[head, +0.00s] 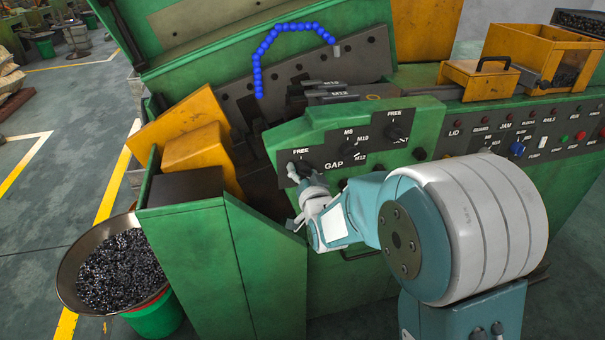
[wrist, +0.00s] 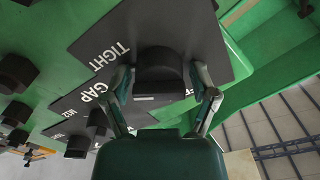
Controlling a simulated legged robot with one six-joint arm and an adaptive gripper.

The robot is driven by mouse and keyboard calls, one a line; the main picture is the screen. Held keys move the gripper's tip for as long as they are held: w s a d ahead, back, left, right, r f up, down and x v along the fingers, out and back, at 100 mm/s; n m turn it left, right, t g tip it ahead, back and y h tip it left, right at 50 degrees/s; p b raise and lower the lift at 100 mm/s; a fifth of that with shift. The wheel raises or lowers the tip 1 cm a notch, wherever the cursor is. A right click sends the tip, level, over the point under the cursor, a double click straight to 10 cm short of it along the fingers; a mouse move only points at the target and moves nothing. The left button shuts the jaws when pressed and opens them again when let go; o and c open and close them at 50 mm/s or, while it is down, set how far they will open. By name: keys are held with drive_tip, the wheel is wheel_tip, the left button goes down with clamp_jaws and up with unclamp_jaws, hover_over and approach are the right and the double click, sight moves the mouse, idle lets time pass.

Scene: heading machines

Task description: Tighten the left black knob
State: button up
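The left black knob (wrist: 158,68) sits on a dark plate (wrist: 212,45) in the wrist view, between the words TIGHT and a partly covered FREE. My gripper (wrist: 163,80) has one finger on each side of this knob, with a small gap showing at each side. The fingers look open around it; contact is not clear. In the head view my gripper (head: 301,170) is at the left end of the GAP panel (head: 325,156), under the left FREE label, and mostly hides the knob there.
Other black knobs (head: 350,149) (head: 394,133) sit to the right on the green machine (head: 423,118). Orange blocks (head: 197,150) and a green side box (head: 190,230) stand left of my gripper. A button row (head: 517,149) is further right.

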drive_tip(key=shift+s+f, duration=0.1)
idle(0.3)
drive_tip(key=shift+s+d, duration=0.15)
drive_tip(key=shift+s, duration=0.2)
drive_tip(key=v, duration=1.1)
drive_tip(key=s+d+r+n+g+h, duration=0.1)
drive_tip(key=s+d+r+g+h, duration=0.1)
drive_tip(key=s+d+g, duration=0.4)
drive_tip(key=s+d+r+n+g+h, duration=0.1)
drive_tip(key=s+d+g, duration=0.4)
drive_tip(key=s, duration=1.1)
drive_tip(key=d+r+h, duration=0.1)
drive_tip(key=d+h, duration=0.1)
drive_tip(key=shift+s+d+n+g, duration=0.3)
drive_tip(key=shift+g, duration=0.1)
drive_tip(key=shift+r, duration=0.1)
